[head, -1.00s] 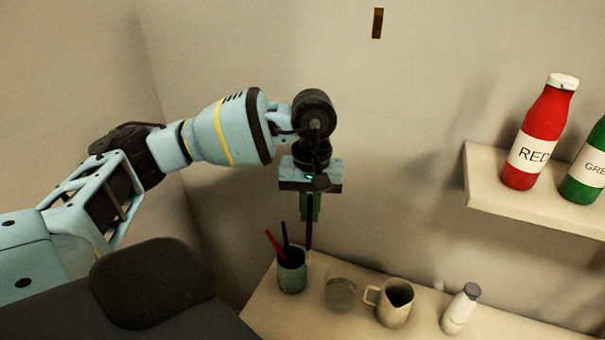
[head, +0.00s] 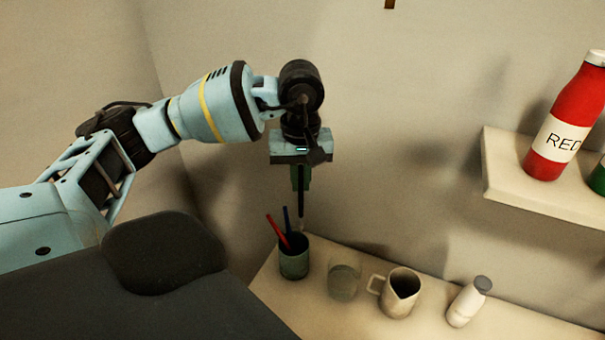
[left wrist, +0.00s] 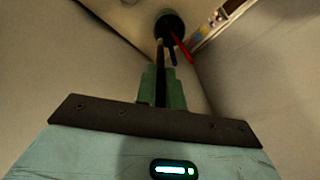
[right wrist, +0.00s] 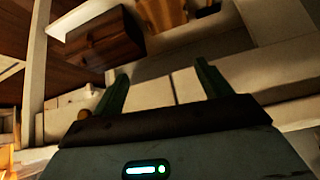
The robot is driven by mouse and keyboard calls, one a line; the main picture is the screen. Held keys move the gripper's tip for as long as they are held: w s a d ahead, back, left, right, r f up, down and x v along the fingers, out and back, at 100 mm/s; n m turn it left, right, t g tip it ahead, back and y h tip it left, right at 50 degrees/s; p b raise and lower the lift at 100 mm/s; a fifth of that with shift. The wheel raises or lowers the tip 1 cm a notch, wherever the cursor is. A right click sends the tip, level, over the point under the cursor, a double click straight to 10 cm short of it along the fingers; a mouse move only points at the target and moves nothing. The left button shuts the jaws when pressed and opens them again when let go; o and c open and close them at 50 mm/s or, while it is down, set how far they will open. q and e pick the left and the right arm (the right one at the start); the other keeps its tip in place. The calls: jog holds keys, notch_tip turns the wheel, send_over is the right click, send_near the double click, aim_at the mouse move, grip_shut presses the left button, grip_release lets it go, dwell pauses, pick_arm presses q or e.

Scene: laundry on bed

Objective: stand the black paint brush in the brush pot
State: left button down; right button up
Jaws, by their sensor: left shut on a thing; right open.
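My left gripper (head: 301,186) is shut on the black paint brush (head: 301,208), which hangs upright with its lower end pointing down. The brush pot (head: 294,262) is a dark green cup on the shelf, holding a red brush and a blue brush. In the head view the brush's lower tip is just above the pot's right rim. In the left wrist view the brush (left wrist: 160,75) runs from the fingers (left wrist: 161,92) toward the dark pot (left wrist: 169,24); whether its tip is inside cannot be told. My right gripper (right wrist: 161,90) is open and empty, away from the pot.
Right of the pot on the lower shelf (head: 375,325) stand a clear glass (head: 344,282), a beige jug (head: 400,292) and a white bottle (head: 467,303). A higher shelf (head: 505,180) at the right holds a red bottle (head: 563,125) and a green one (head: 598,180).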

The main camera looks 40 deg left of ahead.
pick_arm(q)
notch_tip(320, 180, down, 3)
jog(key=shift+f+b, duration=0.15)
jog(key=shift+b, duration=0.5)
jog(key=shift+f, duration=0.55)
jog(key=shift+f+b, duration=1.3)
jog(key=shift+f, duration=0.65)
pick_arm(e)
jog(key=shift+g, duration=0.4)
jog(key=shift+s+a+f, duration=0.1)
jog(key=shift+s+f, duration=0.3)
jog(key=shift+f, duration=0.4)
jog(key=shift+s+a+f, duration=0.1)
jog(key=shift+s+f, duration=0.25)
jog(key=shift+f, duration=0.45)
jog(key=shift+s+a+f, duration=0.1)
jog(key=shift+s+f, duration=0.3)
jog(key=shift+f, duration=0.4)
pick_arm(q)
jog(key=c, duration=1.4)
grip_release()
jog(key=shift+c, duration=0.2)
pick_arm(e)
jog(key=shift+r, duration=0.1)
pick_arm(q)
notch_tip(320, 180, up, 8)
pick_arm(e)
jog(key=shift+w, duration=0.1)
